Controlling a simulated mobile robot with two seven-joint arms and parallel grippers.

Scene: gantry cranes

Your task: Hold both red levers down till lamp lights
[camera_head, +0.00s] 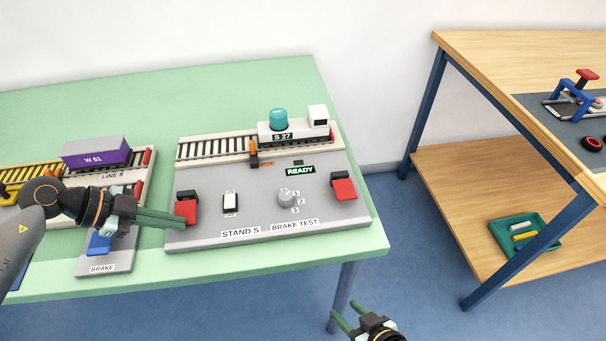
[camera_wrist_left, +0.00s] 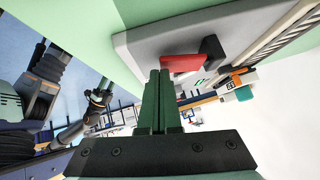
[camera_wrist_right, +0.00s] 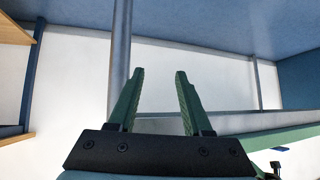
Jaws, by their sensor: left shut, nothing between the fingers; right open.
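The brake test stand (camera_head: 260,222) is a grey panel on the green table. Its left red lever (camera_head: 186,209) and right red lever (camera_head: 343,188) sit near the panel's two sides. A small display (camera_head: 300,170) reads READY in green. A teal dome (camera_head: 279,118), perhaps the lamp, tops the white wagon; I cannot tell whether it is lit. My left gripper (camera_head: 182,220) is shut and empty, its tips at or just in front of the left lever, which also shows in the left wrist view (camera_wrist_left: 182,63); contact is unclear. My right gripper (camera_head: 345,317) is open and empty, below the table's front edge.
A rocker switch (camera_head: 230,202) and a numbered knob (camera_head: 287,197) lie between the levers. A second panel with a purple wagon (camera_head: 97,152) and blue lever stands at left. A wooden shelf table (camera_head: 500,50) stands at right, with a gap of floor between.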

